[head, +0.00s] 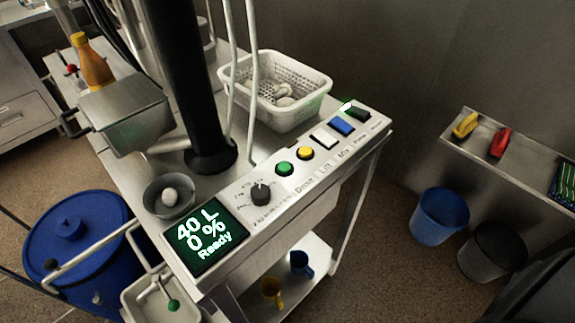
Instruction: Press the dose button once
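The dose button looks to be the round green button (285,168) on the sloped control panel, with the small word "Dose" printed beside it. It stands proud of the panel, and nothing covers it. The display (205,238) at the near end of the panel reads "40 L", "0 %" and "Ready". A black knob (260,193) sits between the display and the green button. Neither of my grippers is in view.
A white perforated basket (318,98), a black column (190,80) and a grey bowl (156,199) stand behind the panel.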

